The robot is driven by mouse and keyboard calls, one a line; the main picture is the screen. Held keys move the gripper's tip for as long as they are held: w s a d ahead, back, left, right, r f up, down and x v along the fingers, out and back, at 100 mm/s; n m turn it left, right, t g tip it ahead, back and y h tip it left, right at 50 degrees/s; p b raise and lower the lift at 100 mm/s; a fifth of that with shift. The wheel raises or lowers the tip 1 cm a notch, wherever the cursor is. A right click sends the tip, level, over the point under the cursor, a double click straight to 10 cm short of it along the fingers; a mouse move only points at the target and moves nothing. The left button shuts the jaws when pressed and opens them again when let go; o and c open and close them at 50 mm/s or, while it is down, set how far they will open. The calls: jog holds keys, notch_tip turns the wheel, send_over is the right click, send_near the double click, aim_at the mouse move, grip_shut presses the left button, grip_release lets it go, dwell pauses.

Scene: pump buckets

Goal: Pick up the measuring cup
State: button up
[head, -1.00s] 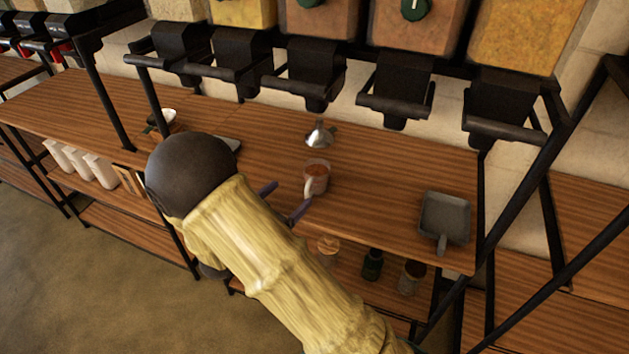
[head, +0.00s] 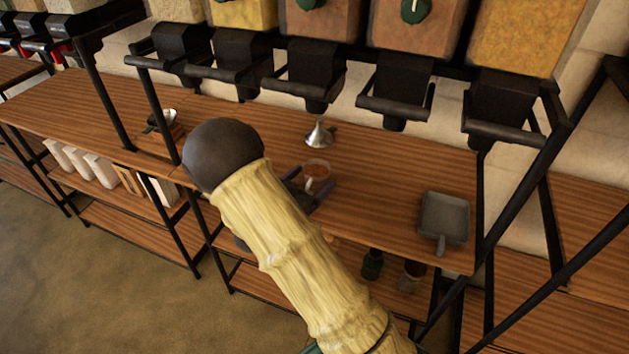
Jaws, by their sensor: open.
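The measuring cup (head: 317,170) is a small clear cup with a reddish-brown look and a pale handle. It stands upright on the wooden counter (head: 375,190), right of the middle of the arm. My gripper (head: 307,192) is open, with its purplish fingers close to the cup at its near side. One finger shows to the left of the cup and one to the lower right. My yellow arm hides much of the gripper and the lower part of the cup. I cannot tell whether the fingers touch it.
A metal funnel (head: 320,134) stands just behind the cup. A grey scoop (head: 443,218) lies at the counter's right end. Black dispenser spouts (head: 397,88) hang over the back. Jars (head: 372,264) stand on the shelf below. Black frame posts flank the counter.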

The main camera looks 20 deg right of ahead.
jog(key=shift+w+d, duration=0.3)
jog(key=shift+d, duration=0.1)
jog(key=c, duration=1.1)
jog(key=shift+a, duration=0.1)
jog(key=shift+c, duration=0.2)
jog(key=b+v, duration=0.1)
jog(key=v, duration=1.7)
jog(key=shift+r, duration=0.2)
